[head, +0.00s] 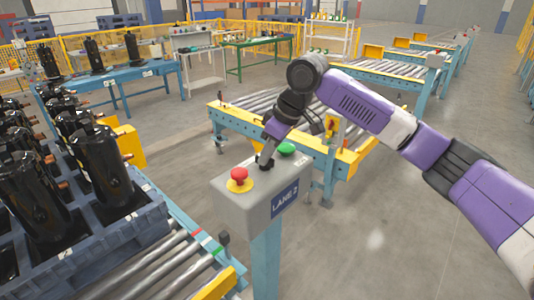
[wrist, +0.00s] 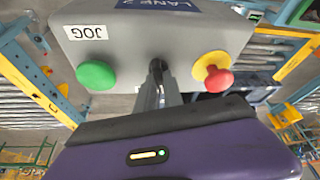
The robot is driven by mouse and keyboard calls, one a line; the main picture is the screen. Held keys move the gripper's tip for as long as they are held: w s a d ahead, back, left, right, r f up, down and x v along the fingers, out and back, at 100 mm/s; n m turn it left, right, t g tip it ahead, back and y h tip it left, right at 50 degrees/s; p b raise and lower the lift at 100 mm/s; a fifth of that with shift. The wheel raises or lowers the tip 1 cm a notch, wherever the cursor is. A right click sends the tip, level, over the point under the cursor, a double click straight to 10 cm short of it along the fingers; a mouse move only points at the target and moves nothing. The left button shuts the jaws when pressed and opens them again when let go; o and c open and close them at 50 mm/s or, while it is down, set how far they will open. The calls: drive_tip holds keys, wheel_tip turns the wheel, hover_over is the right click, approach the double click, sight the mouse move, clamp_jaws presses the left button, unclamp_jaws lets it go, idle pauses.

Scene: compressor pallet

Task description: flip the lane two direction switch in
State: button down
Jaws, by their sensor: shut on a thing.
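The grey lane 2 control box (head: 225,185) stands on a blue post in the middle of the head view, its front marked LANE 2. On its top are a red mushroom button (head: 239,175) on a yellow collar and a green button (head: 287,149). My gripper (head: 266,163) reaches down between these two buttons. In the wrist view my gripper (wrist: 158,80) is shut on the dark direction switch (wrist: 156,64), between the green button (wrist: 96,75) and the red button (wrist: 213,72). The fingers hide most of the switch, so its setting cannot be told.
Another roller conveyor (head: 262,103) with yellow ends lies behind the box. Open grey floor (head: 375,240) lies to the right.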

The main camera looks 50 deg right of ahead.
drive_tip(key=m, duration=0.2)
drive_tip(key=m+h, duration=0.1)
drive_tip(key=m, duration=0.1)
drive_tip(key=m+h+p, duration=0.1)
drive_tip(key=m, duration=0.1)
drive_tip(key=shift+a, duration=0.3)
drive_tip(key=m+h, duration=0.1)
drive_tip(key=m, duration=0.2)
drive_tip(key=m+h, duration=0.1)
drive_tip(key=m, duration=0.2)
drive_tip(key=shift+w+g+h, duration=0.1)
drive_tip(key=shift+g+h, duration=0.2)
drive_tip(key=shift+g, duration=0.1)
drive_tip(key=c, duration=1.5)
unclamp_jaws()
drive_tip(key=shift+o, duration=0.2)
drive_tip(key=shift+r, duration=0.2)
drive_tip(key=shift+r, duration=0.3)
drive_tip(key=v, duration=0.7)
